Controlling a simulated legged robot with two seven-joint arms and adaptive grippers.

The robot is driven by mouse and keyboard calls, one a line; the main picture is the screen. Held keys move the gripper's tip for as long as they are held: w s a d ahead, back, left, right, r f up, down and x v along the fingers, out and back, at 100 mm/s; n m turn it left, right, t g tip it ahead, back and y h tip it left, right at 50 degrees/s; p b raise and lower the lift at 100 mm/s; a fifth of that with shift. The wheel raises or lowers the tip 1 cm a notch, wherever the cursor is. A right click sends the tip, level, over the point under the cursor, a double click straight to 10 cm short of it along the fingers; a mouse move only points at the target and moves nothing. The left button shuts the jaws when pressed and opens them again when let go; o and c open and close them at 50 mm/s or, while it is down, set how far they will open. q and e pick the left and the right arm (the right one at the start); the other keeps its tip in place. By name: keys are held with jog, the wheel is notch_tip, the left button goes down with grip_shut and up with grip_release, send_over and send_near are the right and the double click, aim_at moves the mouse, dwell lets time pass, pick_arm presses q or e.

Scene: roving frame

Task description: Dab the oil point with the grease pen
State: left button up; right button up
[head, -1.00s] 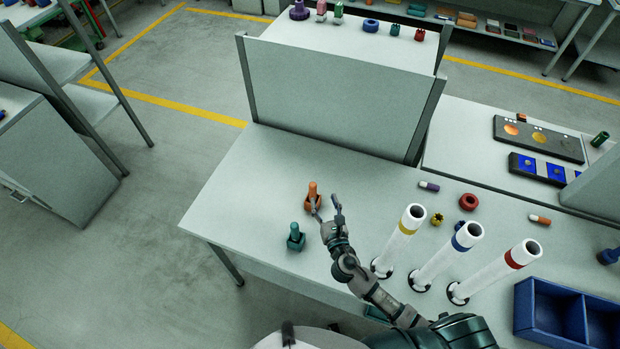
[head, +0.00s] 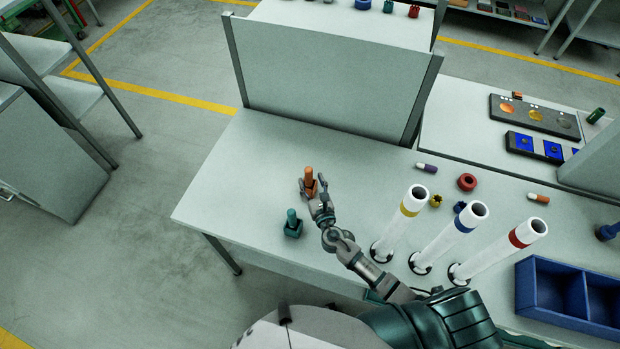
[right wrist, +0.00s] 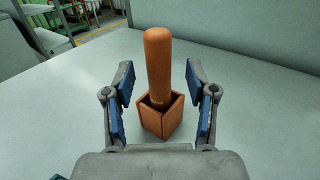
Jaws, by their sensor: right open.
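An orange pen (head: 309,175) stands upright in a small orange square holder on the grey bench; I take it to be the grease pen. In the right wrist view the pen (right wrist: 158,65) rises from its holder (right wrist: 161,117). My right gripper (head: 313,190) is open, its blue-padded fingers (right wrist: 160,105) on either side of the pen and holder with gaps, not closed on them. A teal pen-like piece (head: 292,218) stands in a teal holder at the near left. Which thing is the oil point I cannot tell. My left gripper is out of view.
White tubes with yellow (head: 411,206), blue (head: 464,222) and red (head: 519,235) bands stand right of my arm. A blue divided bin (head: 545,290) is at the right. A grey panel (head: 330,80) closes the back. The bench's left part is clear.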

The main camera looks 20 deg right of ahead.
aim_at(311, 178)
jog(key=w, duration=0.1)
jog(key=w+a, duration=0.1)
jog(key=w, duration=0.1)
jog(key=shift+w, duration=0.15)
jog(key=shift+d, duration=0.4)
jog(key=shift+c, duration=1.3)
jog(key=shift+d, duration=0.25)
grip_shut()
